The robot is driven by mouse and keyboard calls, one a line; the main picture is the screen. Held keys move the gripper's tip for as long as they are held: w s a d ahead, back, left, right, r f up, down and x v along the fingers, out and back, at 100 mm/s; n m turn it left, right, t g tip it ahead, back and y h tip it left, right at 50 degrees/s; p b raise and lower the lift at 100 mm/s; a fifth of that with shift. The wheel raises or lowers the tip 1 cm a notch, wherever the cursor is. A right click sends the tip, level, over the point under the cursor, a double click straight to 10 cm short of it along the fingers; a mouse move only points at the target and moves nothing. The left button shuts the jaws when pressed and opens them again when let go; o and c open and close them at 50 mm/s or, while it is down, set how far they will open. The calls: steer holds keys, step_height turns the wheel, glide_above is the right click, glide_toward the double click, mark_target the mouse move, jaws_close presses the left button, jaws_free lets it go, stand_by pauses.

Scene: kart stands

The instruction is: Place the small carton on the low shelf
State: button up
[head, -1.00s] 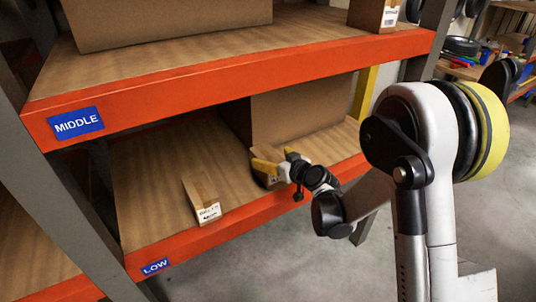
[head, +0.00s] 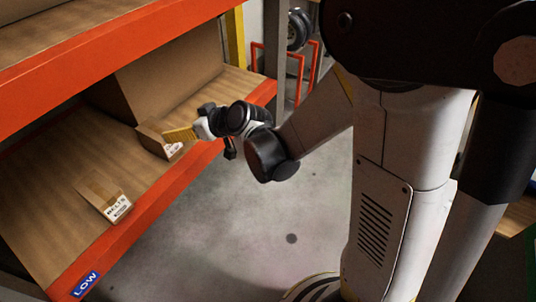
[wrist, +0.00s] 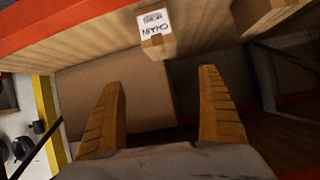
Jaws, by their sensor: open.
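A small brown carton (head: 155,140) with a white label sits on the low shelf (head: 62,165), near its front edge and in front of a large box. In the wrist view the carton (wrist: 156,42) shows the label "CHAIN" and lies beyond the fingertips, not between them. My gripper (head: 180,134) has yellow fingers and is beside the carton at the shelf's front. The wrist view shows my gripper (wrist: 160,78) with its fingers wide apart and nothing held. In the head view one finger partly overlaps the carton.
A second small carton (head: 100,196), labelled "BELTS", stands further left on the low shelf. A large brown box (head: 175,70) stands behind. The orange middle shelf beam (head: 110,62) runs above. A yellow post (head: 236,38) stands at the right. Shelf between the small cartons is clear.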

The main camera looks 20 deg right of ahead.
steer(key=s+d+r+m+g+h, duration=0.1)
steer(key=s+d+r+m+h, duration=0.1)
steer(key=s+d, duration=0.5)
steer(key=s+d+r+m+g+h, duration=0.2)
steer(key=s+d, duration=0.5)
steer(key=s, duration=1)
steer(key=m+h, duration=0.1)
steer(key=h, duration=0.1)
steer(key=shift+s+d+r+m+g+h, duration=0.25)
steer(key=shift+d+r+m+g+h, duration=0.05)
steer(key=shift+d+r+m, duration=0.1)
steer(key=shift+a, duration=0.1)
